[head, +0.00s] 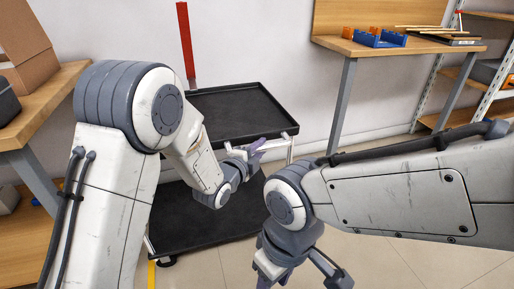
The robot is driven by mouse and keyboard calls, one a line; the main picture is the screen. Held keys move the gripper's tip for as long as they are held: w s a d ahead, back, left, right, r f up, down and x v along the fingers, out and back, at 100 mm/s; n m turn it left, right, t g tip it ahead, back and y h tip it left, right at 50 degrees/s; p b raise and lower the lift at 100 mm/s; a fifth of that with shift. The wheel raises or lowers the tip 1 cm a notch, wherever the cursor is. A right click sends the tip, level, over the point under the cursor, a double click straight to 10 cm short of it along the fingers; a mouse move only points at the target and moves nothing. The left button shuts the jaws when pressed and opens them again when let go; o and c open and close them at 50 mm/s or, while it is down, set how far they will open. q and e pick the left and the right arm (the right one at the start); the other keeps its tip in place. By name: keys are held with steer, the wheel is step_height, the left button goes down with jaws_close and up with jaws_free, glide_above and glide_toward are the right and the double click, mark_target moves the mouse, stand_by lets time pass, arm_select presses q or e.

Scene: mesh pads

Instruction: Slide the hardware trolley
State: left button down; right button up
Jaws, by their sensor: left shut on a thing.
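The hardware trolley stands in the middle of the head view, with a black upper tray (235,110) and a larger black lower deck (185,222). A pale handle bar (285,142) runs along the near side of the upper tray. My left gripper (258,148) is shut on this handle bar; my own forearm and wrist partly hide the grip. My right gripper (297,277) hangs low at the bottom, apart from the trolley. Its fingertips run toward the bottom edge, so its opening is unclear.
A wooden workbench (330,43) with blue and orange bins (375,38) stands at the back right, beside a shelf rack (445,75). Another wooden table (40,105) with a cardboard box (25,45) is at left. A red post (186,45) rises behind the trolley. Tiled floor (375,262) is clear at lower right.

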arm_select(q)
steer(key=shift+f, duration=0.15)
steer(key=c, duration=0.7)
jaws_free()
steer(key=shift+s+a, duration=0.1)
steer(key=p+v, duration=0.3)
steer(key=v, duration=0.7)
steer(key=shift+s+a, duration=0.1)
